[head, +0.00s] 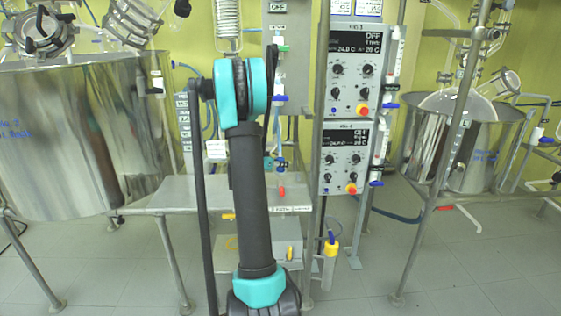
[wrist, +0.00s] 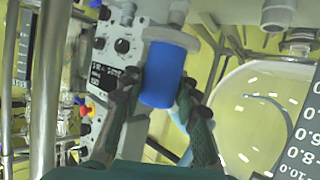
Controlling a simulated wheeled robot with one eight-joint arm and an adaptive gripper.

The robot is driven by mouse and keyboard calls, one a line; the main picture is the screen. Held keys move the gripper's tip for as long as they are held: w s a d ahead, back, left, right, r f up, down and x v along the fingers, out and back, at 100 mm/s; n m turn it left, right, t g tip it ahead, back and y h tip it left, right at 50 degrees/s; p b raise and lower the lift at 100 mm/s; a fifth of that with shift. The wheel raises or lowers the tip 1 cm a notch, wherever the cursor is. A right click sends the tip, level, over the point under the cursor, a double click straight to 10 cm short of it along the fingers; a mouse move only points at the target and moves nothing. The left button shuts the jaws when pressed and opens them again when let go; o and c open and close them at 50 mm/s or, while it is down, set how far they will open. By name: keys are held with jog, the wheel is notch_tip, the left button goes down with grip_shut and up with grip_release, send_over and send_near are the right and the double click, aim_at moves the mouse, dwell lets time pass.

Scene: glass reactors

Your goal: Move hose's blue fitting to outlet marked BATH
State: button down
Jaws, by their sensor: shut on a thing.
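The blue fitting (wrist: 161,76) is a blue cylinder in the middle of the wrist view, slightly tilted. A pale, translucent collar (wrist: 171,37) sits at its upper end. My gripper (wrist: 156,92) is shut on the fitting, with one dark finger on each side. In the head view my arm covers the middle, and I cannot make out the gripper or the held fitting. Small labels show on the grey panel (head: 278,18) behind the arm, but I cannot read BATH on any of them. I cannot tell which outlet is the marked one.
Two control boxes (head: 354,68) are stacked on a metal frame right of my arm. A large steel vessel (head: 75,140) stands left and another (head: 465,140) right. A steel shelf (head: 175,196) lies behind my arm. A clear round glass vessel (wrist: 250,115) is close on the right in the wrist view.

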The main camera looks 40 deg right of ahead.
aim_at(278, 170)
jog(key=shift+f, duration=1.35)
jog(key=shift+a+f, duration=0.1)
jog(key=shift+f, duration=0.25)
jog(key=shift+s+f, duration=0.1)
jog(key=shift+f, duration=0.1)
jog(key=c, duration=1)
grip_release()
jog(key=shift+c, duration=0.2)
jog(key=v, duration=1.2)
jog(key=shift+r, duration=0.15)
